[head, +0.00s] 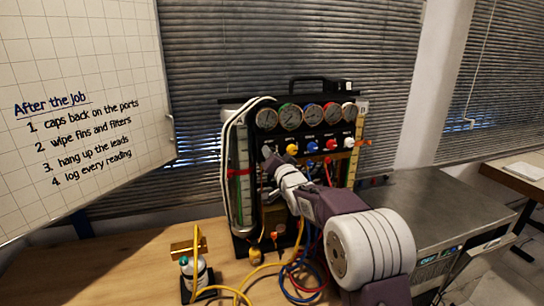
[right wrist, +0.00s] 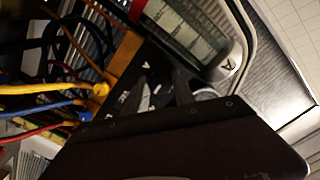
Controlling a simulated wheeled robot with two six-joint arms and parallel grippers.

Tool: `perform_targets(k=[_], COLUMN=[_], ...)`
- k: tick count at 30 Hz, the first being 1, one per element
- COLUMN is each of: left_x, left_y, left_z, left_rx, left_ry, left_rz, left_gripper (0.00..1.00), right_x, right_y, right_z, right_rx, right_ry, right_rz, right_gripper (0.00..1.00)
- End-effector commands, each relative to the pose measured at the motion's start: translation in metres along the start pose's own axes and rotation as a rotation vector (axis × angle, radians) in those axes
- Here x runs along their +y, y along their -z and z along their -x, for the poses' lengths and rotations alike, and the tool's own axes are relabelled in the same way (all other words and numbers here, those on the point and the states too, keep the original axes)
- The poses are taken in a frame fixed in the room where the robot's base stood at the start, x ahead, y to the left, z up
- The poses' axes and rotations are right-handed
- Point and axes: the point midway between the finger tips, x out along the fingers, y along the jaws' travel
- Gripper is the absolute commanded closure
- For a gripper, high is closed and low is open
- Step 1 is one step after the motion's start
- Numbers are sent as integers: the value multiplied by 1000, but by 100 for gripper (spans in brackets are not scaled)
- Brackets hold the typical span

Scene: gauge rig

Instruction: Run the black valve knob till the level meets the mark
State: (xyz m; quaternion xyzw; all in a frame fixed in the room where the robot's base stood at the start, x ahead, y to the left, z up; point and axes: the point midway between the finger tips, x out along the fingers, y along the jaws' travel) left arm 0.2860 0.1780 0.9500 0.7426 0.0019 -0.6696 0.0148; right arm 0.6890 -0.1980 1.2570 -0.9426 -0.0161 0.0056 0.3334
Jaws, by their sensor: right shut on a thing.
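The gauge rig (head: 308,130) stands on the bench with an upright sight tube (head: 242,200) on its left side. A red mark (head: 238,172) crosses the tube. The liquid level is too small and dim to make out. My right gripper (head: 270,157) reaches the panel's left end, beside the tube. It is shut on the black valve knob, which its fingers mostly hide. In the right wrist view the fingers (right wrist: 166,92) close around something dark at the panel, and part of the pale, graduated tube (right wrist: 185,32) shows beyond. My left gripper is not in view.
Yellow (head: 292,149), blue (head: 312,147) and red (head: 331,144) fittings line the panel right of my gripper, below several gauges (head: 290,117). Hoses (head: 305,265) loop beneath my arm. Bare wood (head: 120,270) lies further left.

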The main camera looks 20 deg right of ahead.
Motion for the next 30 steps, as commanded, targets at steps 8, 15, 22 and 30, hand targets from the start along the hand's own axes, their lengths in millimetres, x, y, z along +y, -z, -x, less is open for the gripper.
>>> perform_targets(k=[8,15,22,30], left_x=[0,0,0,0], left_y=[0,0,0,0], left_z=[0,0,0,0], left_rx=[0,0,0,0], left_ry=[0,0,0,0], left_rz=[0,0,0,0], left_gripper=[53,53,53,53], right_x=[0,0,0,0], right_y=[-1,-1,-1,0], right_z=[0,0,0,0], right_rx=[-1,-1,-1,-1], right_ry=[-1,-1,-1,-1], right_rz=[-95,-121,-123,-122], right_gripper=[100,100,100,48])
